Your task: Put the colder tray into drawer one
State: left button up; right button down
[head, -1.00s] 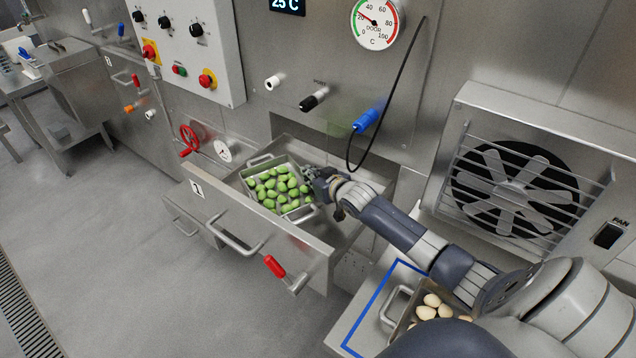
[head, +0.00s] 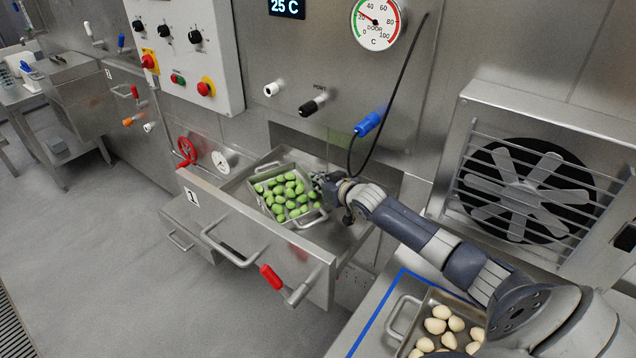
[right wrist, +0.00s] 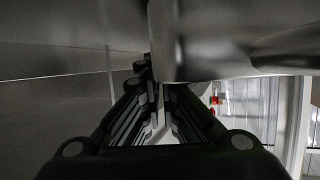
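A metal tray (head: 262,178) of green filled pasta (head: 285,190) is in the open drawer marked 1 (head: 255,232). Its two loop handles show at its far and near ends. A second metal tray (head: 402,343) of cream pasta (head: 437,326) stands on the counter at the bottom right, partly hidden by my right arm. My right gripper (head: 322,184) is at the right side of the green tray, close against it. In the right wrist view its fingers (right wrist: 158,92) converge at a grey metal surface; whether they grip it is unclear. My left gripper is out of view.
A gauge (head: 377,22) and a 25 C display (head: 286,6) are on the wall above. A blue plug (head: 367,124) with a hanging black cable is above the drawer. A fan box (head: 525,185) stands at the right. Blue tape (head: 375,315) edges the counter. The floor at left is clear.

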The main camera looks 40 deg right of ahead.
jog(key=c, duration=1.8)
grip_release()
jog(key=shift+s+r, duration=0.15)
jog(key=shift+s, duration=0.35)
jog(key=v, duration=1.1)
jog(key=shift+a+p, duration=0.1)
jog(key=shift+p, duration=0.2)
